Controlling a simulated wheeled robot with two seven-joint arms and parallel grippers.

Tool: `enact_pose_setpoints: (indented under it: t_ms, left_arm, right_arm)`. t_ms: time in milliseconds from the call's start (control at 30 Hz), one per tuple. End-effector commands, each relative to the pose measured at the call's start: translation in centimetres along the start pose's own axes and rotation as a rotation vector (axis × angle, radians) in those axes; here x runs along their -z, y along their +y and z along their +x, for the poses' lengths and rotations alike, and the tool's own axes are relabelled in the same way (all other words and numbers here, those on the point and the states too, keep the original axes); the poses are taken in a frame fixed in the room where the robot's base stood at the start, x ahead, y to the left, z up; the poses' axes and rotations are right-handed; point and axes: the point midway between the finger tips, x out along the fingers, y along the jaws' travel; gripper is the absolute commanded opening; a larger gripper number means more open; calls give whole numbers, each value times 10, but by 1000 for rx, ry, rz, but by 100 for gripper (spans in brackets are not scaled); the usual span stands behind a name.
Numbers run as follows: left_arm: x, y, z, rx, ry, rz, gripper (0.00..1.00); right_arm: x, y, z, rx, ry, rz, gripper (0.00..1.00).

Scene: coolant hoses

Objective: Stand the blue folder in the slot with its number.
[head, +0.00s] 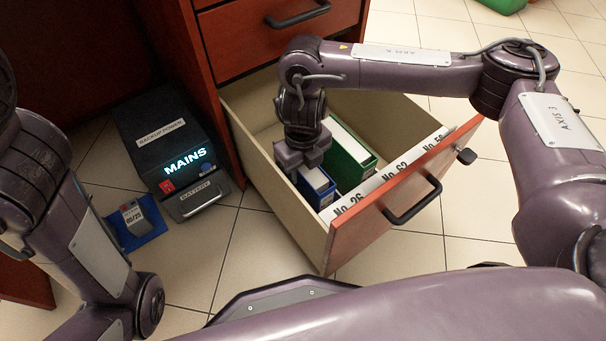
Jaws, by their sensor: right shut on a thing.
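The blue folder (318,188) stands upright, with its pale page edges up, at the left end of the open drawer, behind the label strip (372,184). The nearest label reads No. 26. Further labels read No. 62 and one starting with 5, partly cut off. My right gripper (305,165) is shut on the blue folder from above and hides part of it. I cannot read a number on the folder. Whether its bottom rests on the drawer floor is hidden. My left arm shows at the left edge, but its gripper is out of view.
A green folder (352,160) stands just right of the blue one. The drawer front (410,205) has a black handle and a lock.

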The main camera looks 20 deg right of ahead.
Motion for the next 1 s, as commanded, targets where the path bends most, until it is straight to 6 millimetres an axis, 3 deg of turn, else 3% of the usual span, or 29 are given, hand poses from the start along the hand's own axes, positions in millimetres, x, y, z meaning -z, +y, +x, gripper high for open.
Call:
enact_pose_setpoints:
  t_ms: [67, 467, 500, 600, 633, 1000]
  left_arm:
    - [5, -1, -2, 4, 10, 7, 36]
    - [5, -2, -1, 6, 9, 8, 36]
    - [5, -2, 0, 6, 9, 8, 36]
    - [5, -2, 0, 6, 9, 8, 36]
    - [5, -2, 0, 6, 9, 8, 36]
    - [4, -2, 5, 5, 12, 7, 36]
  right_arm:
    - [0, 0, 10, -1, -1, 0, 0]
    - [0, 0, 12, -1, -1, 0, 0]
    - [0, 0, 12, 0, 0, 0, 46]
    - [0, 0, 12, 0, 0, 0, 59]
    - [0, 0, 12, 0, 0, 0, 62]
    - [-1, 0, 4, 1, -2, 0, 62]
